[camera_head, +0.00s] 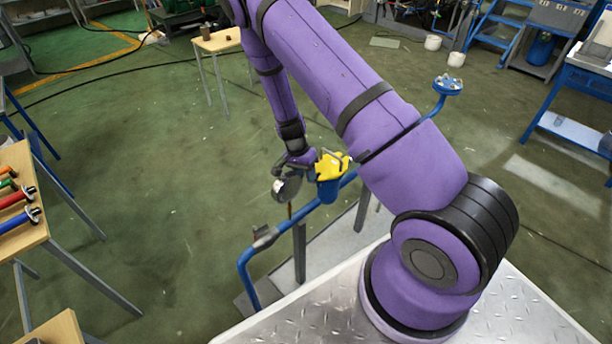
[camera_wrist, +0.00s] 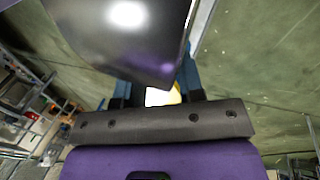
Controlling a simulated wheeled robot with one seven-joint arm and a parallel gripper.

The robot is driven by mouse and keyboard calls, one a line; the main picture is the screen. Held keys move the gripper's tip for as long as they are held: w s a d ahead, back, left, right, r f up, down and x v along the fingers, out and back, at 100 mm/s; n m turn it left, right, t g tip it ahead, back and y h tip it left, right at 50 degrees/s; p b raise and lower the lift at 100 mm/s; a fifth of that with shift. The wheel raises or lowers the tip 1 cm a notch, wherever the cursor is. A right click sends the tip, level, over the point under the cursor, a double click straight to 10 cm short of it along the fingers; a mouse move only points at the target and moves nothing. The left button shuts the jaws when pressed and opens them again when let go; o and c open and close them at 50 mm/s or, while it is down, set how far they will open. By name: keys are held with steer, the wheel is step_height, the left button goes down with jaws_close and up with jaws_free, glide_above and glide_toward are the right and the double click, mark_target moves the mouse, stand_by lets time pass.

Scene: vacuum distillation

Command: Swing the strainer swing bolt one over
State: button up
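The strainer (camera_head: 328,188) is a blue body with a yellow part on top, set on a blue pipe in the middle of the head view. A round grey metal piece (camera_head: 285,188) is at its left, close under my gripper (camera_head: 302,160). In the wrist view a large dark shiny metal piece (camera_wrist: 120,40) fills the top and hides part of the fingers.
The blue pipe (camera_head: 248,262) bends down at the left and rises to a blue flange (camera_head: 447,84) at the right. A wooden table with coloured-handled tools (camera_head: 22,206) stands at the left. A small wooden stool (camera_head: 216,41) is behind. Green floor is open at the left.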

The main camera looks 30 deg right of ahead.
steer(key=shift+s+f, duration=0.1)
steer(key=shift+f, duration=0.25)
steer(key=shift+c, duration=0.4)
jaws_close()
steer(key=shift+w+d+r+n+g+y, duration=0.1)
steer(key=shift+d+r+g+y, duration=0.1)
steer(key=shift+d+y, duration=0.45)
steer(key=shift+w+d+r+n+g+y, duration=0.15)
steer(key=shift+d+r+y, duration=0.15)
steer(key=shift+y, duration=0.5)
steer(key=shift+d+r+n+g+y, duration=0.15)
steer(key=shift+d+y, duration=0.35)
steer(key=shift+y, duration=0.25)
steer(key=shift+o, duration=0.4)
jaws_free()
steer(key=shift+r, duration=0.1)
steer(key=v, duration=1)
steer(key=shift+r, duration=0.3)
